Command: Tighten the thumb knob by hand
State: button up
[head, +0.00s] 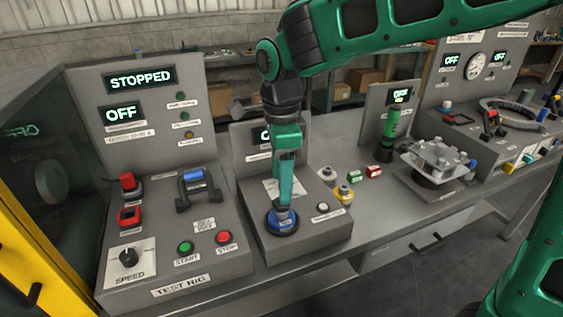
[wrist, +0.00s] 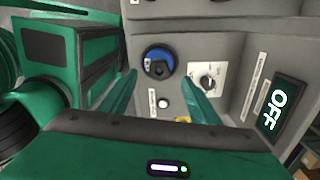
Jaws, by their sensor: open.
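A blue round knob (head: 283,222) with a dark centre sits on the sloped top of a grey box (head: 320,228) in the middle of the bench. It also shows in the wrist view (wrist: 150,53), just beyond and between my fingertips. I cannot tell from its label whether it is the thumb knob. My gripper (head: 284,207) points down over it, and its fingers are apart with nothing held between them. In the head view the gripper hides part of the knob. In the wrist view, a gap seems to show between my fingertips (wrist: 157,82) and the knob.
The box's display (wrist: 281,108) reads OFF. The test rig (head: 170,240), reading STOPPED, stands left. Right are a green cylinder (head: 391,126) and a clamp fixture (head: 437,160).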

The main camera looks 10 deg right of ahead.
jog(key=shift+f, duration=2.6)
jog(key=c, duration=1.1)
jog(key=shift+o, duration=0.8)
jog(key=m, duration=0.5)
jog(key=shift+m, duration=0.4)
jog(key=shift+c, duration=0.6)
jog(key=o, duration=1)
jog(key=shift+o, duration=0.2)
notch_tip(320, 180, up, 11)
jog(key=shift+w, duration=0.15)
